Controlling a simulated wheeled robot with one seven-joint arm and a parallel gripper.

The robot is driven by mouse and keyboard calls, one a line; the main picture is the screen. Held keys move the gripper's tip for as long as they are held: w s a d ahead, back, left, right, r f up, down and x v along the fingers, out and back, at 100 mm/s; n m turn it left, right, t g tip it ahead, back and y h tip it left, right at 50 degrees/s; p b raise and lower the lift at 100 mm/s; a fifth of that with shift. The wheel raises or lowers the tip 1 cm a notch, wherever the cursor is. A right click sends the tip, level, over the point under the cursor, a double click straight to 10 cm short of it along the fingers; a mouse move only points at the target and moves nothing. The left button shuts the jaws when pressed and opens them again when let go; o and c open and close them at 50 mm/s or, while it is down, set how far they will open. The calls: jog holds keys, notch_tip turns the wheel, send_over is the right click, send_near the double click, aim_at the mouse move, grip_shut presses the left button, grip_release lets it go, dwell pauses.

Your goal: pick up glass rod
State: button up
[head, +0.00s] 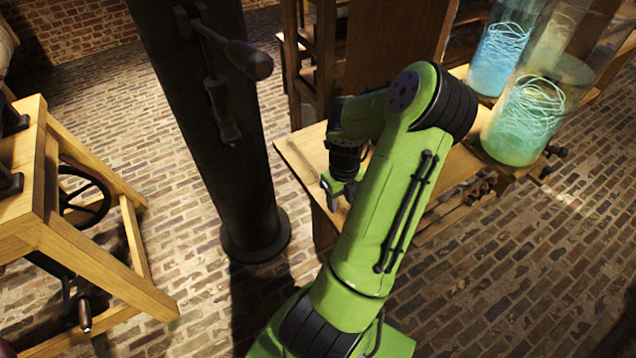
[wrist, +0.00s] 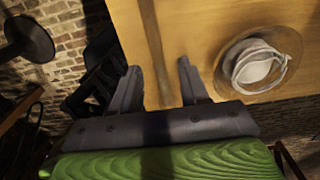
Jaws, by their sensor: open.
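A long, thin, brownish, see-through strip, which looks like the glass rod (wrist: 153,40), lies along the wooden table in the wrist view. It runs from the top edge down between my fingers. My gripper (wrist: 159,68) is open, with one finger on each side of the rod in the picture and nothing held. How high the fingers are above the rod is hard to tell. In the head view my gripper (head: 337,188) is over the table's near left end, partly behind my arm. I cannot make out the rod clearly there.
The wooden table (head: 296,152) carries glass jars with blue-green coils, one in front (head: 525,115) and one behind (head: 497,55). A round jar (wrist: 258,65) is right of my fingers in the wrist view. A dark column (head: 215,130) stands left of the table.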

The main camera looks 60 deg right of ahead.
jog(key=shift+f, duration=0.55)
jog(key=shift+r, duration=0.1)
grip_shut()
